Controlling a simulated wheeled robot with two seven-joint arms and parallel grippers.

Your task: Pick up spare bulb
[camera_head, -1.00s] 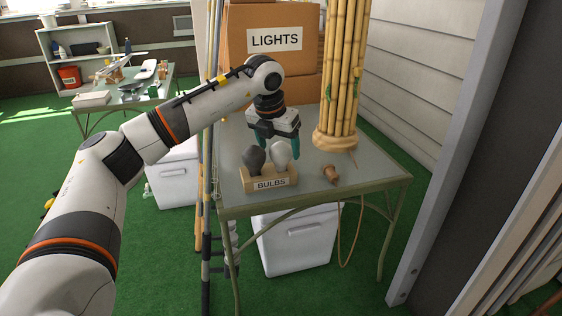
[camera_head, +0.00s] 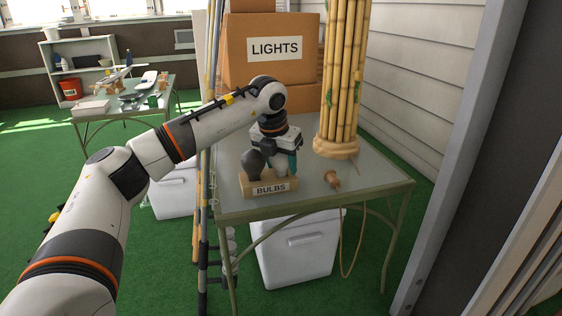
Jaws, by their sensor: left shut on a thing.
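A small wooden holder labelled BULBS (camera_head: 269,188) stands near the front left of the table. A dark grey bulb (camera_head: 253,162) stands upright in its left side. A pale white bulb (camera_head: 281,168) stands in its right side, partly hidden by my gripper. My left gripper (camera_head: 283,162) points down over the holder, its teal fingers shut on the white bulb. The bulb still appears to be at the holder. My right gripper is out of view.
The grey-topped table (camera_head: 234,205) also bears a bamboo bundle (camera_head: 339,100), a small brown object (camera_head: 332,179) and an orange box labelled LIGHTS (camera_head: 272,75). Poles stand at the table's left edge. A white cooler (camera_head: 297,252) is underneath. The table's front right is clear.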

